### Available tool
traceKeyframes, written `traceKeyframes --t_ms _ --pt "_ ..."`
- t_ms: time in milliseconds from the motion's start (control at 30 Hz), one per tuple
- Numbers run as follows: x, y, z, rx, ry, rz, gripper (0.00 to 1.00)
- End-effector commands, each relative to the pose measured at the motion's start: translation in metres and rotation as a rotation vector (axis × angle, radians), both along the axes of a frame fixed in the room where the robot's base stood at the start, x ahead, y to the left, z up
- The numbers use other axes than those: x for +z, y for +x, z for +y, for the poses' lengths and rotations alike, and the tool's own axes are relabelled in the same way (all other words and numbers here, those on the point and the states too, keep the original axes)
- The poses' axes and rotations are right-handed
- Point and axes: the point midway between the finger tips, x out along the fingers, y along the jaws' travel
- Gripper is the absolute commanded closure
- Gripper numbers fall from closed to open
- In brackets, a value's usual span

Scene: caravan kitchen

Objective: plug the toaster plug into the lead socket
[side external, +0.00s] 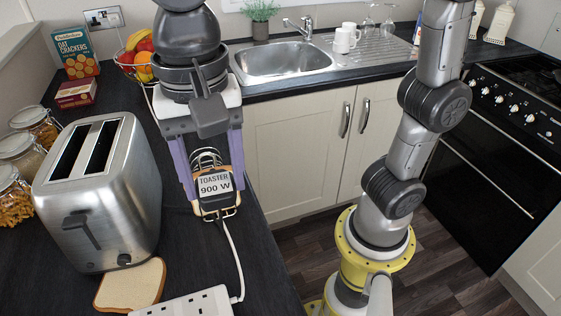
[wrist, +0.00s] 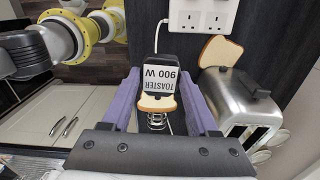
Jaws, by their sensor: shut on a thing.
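The toaster plug (side external: 216,184) is a dark block labelled "TOASTER 900 W" with a toast-shaped piece and wire coils. It sits between the purple fingers of my gripper (side external: 214,192), which is shut on it. It also shows in the wrist view (wrist: 159,79), between the fingers there (wrist: 158,84). Its pins are not visible. The lead socket (side external: 190,303) is a white block on the counter at the bottom edge, partly cut off. In the wrist view the lead socket (wrist: 203,16) shows slotted outlets beyond the plug. The plug is apart from it.
A steel toaster (side external: 100,190) stands left of my gripper, with a bread slice (side external: 130,286) at its front. A white cable (side external: 233,245) runs from the lead socket towards the plug; its far end is hidden. Jars (side external: 22,152) and a fruit bowl (side external: 137,56) stand farther off.

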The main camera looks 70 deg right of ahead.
Motion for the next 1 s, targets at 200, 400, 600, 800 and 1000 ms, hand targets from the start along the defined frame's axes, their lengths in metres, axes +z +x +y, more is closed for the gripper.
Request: traceKeyframes --t_ms 200,400,600,800,1000 --pt "-0.015 0.041 0.066 0.017 -0.003 0.002 0.95" --pt "-0.048 0.062 0.113 0.046 -0.003 0.002 0.95" --pt "-0.076 0.062 0.127 0.066 -0.001 0.001 0.95" --pt "-0.086 0.061 0.128 0.071 -0.001 0.001 0.95" --pt "-0.103 0.061 0.128 0.070 -0.001 0.001 0.95"
